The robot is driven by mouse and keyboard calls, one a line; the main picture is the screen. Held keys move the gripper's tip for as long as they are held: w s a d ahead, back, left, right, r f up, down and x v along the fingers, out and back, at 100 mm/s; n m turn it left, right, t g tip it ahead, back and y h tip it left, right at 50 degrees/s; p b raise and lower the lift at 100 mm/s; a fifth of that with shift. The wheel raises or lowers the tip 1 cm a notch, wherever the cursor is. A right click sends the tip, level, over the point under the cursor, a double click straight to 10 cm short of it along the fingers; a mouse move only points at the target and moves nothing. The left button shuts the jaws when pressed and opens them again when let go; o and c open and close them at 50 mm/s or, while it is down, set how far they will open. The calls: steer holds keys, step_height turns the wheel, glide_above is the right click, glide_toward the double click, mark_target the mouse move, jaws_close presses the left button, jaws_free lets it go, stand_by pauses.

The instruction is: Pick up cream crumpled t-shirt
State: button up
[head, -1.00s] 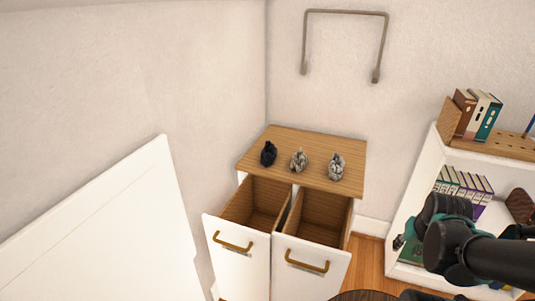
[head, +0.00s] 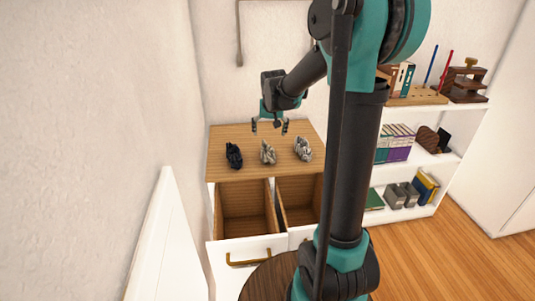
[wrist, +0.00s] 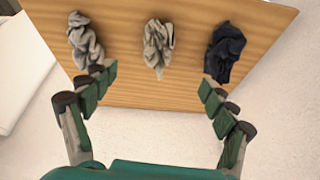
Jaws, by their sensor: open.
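Three crumpled cloths lie in a row on the wooden cabinet top (head: 222,137). The middle one, a pale cream-beige cloth (head: 268,153), looks like the cream t-shirt; it also shows in the wrist view (wrist: 158,46). A similar pale greyish cloth (head: 303,149) lies to its right in the head view, so the two are hard to tell apart by colour. My gripper (head: 270,127) is open and empty above the cabinet top. In the wrist view the middle cloth lies beyond and between the spread fingertips (wrist: 157,80), untouched.
A black cloth (head: 234,155) lies left of the middle one in the head view. Two open drawers (head: 246,248) stick out below the top. Walls stand close behind and left. A white shelf (head: 408,205) with books is at right. A white panel (head: 155,240) stands at front left.

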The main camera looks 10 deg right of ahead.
mark_target(267, 148)
steer(key=x, duration=1.2)
steer(key=shift+w+a+r, duration=0.1)
steer(key=shift+w+r, duration=0.05)
steer(key=shift+w, duration=0.1)
steer(key=shift+d+x, duration=0.25)
steer(key=shift+x, duration=0.85)
steer(key=shift+d+x, duration=0.2)
steer(key=shift+x, duration=0.9)
steer(key=shift+w+f, duration=0.35)
steer(key=shift+f, duration=0.15)
steer(key=c, duration=1.4)
steer(key=shift+o, duration=0.2)
